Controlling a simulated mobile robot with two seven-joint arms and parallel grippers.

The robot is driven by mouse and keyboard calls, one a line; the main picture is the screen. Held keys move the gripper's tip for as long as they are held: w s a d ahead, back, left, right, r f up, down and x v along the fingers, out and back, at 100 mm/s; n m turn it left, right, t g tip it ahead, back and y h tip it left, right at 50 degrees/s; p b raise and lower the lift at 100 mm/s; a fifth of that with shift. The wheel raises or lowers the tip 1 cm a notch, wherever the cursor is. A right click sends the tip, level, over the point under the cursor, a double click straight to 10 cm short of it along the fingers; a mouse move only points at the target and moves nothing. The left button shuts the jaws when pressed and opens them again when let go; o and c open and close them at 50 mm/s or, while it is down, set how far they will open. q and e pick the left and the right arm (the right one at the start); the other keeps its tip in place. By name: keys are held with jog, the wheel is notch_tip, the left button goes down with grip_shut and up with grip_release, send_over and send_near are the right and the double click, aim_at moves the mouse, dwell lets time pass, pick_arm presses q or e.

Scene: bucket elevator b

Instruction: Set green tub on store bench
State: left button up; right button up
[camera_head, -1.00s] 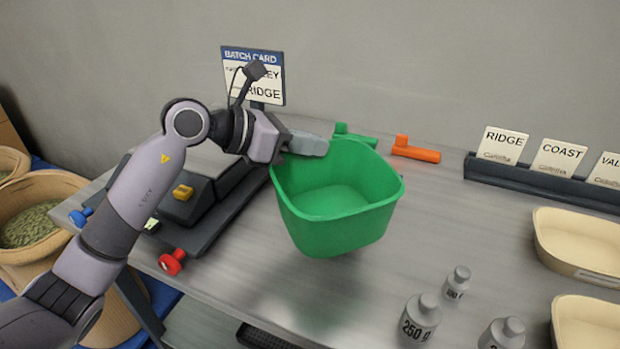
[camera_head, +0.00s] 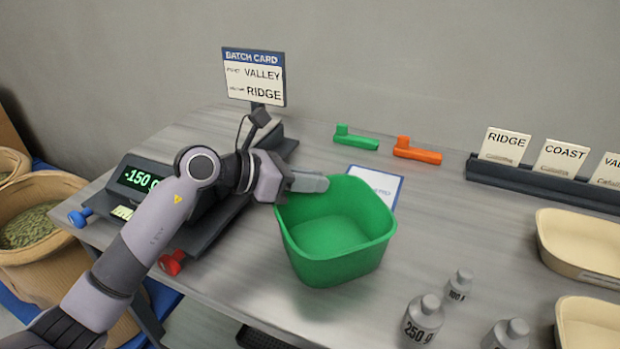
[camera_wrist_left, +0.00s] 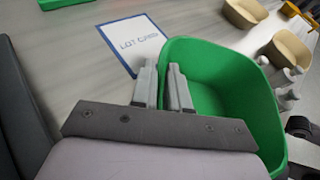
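The green tub (camera_head: 335,245) is upright and empty over the middle of the grey metal bench (camera_head: 235,300). My left gripper (camera_head: 305,183) is shut on the tub's rim at its left back side. In the left wrist view the fingers (camera_wrist_left: 164,88) straddle the wall of the tub (camera_wrist_left: 225,95). Whether the tub's base touches the bench or hangs just above it, I cannot tell. Nothing in view is labelled as the store bench.
A scale (camera_head: 140,180) reading -150 stands at left. A white card with a blue border (camera_head: 385,183) lies behind the tub. Metal weights (camera_head: 422,322) stand front right, near beige trays (camera_head: 585,240). Green (camera_head: 356,139) and orange (camera_head: 416,150) scoop-like tools lie at the back.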

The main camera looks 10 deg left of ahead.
pick_arm(q)
jog(key=shift+o, duration=0.9)
jog(key=shift+r, duration=0.25)
jog(key=v, duration=1.2)
jog(key=shift+f, duration=0.1)
